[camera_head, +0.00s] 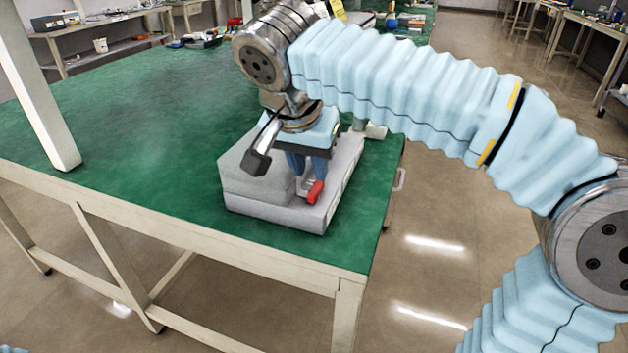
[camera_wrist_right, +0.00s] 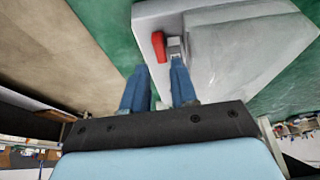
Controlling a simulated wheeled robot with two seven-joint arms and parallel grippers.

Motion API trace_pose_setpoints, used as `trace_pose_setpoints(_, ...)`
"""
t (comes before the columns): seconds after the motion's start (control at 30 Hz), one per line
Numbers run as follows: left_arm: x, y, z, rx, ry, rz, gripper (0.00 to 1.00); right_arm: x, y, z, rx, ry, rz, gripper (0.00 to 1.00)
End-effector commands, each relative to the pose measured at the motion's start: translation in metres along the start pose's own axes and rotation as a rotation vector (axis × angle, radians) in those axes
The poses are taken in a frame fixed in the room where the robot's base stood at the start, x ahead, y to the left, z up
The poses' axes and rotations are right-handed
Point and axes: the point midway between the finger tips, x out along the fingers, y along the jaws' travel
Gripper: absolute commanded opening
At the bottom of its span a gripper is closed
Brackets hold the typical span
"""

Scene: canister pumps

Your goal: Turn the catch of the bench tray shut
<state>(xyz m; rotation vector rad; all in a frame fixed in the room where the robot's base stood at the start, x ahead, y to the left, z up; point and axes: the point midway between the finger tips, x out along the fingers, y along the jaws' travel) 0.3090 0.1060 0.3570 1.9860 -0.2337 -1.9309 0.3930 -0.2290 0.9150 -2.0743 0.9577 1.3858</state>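The bench tray is a grey box (camera_head: 262,207) on the green bench top, near its front right corner. Its catch is a small red lever (camera_head: 315,192) beside a grey metal bracket; the red lever (camera_wrist_right: 158,46) also shows in the right wrist view. My right gripper (camera_head: 306,180) points down over the tray at the catch. In the wrist view its blue fingers (camera_wrist_right: 159,66) are apart, with the red lever just beyond the tips, in line with the gap. No grip on the lever shows. The gripper and arm hide part of the tray. My left gripper is out of view.
The green bench top (camera_head: 130,130) is clear to the left of the tray. A pale post (camera_head: 38,90) stands at the bench's left. Small items (camera_head: 195,40) lie at the far edge. Open floor (camera_head: 440,240) lies to the right.

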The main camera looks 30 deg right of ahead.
Motion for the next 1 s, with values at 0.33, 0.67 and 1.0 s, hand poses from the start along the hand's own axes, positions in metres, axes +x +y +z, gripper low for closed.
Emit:
trace_pose_setpoints(0.33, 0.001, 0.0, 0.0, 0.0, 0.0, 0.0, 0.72, 0.052, 0.0, 0.0, 0.0, -0.001, 0.0, 0.28)
trace_pose_setpoints(0.67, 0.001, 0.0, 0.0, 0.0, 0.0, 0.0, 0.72, 0.056, 0.0, 0.0, 0.0, -0.001, 0.0, 0.28)
trace_pose_setpoints(1.0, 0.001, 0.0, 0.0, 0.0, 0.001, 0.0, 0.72, 0.056, 0.0, 0.0, -0.001, 0.0, -0.001, 0.0)
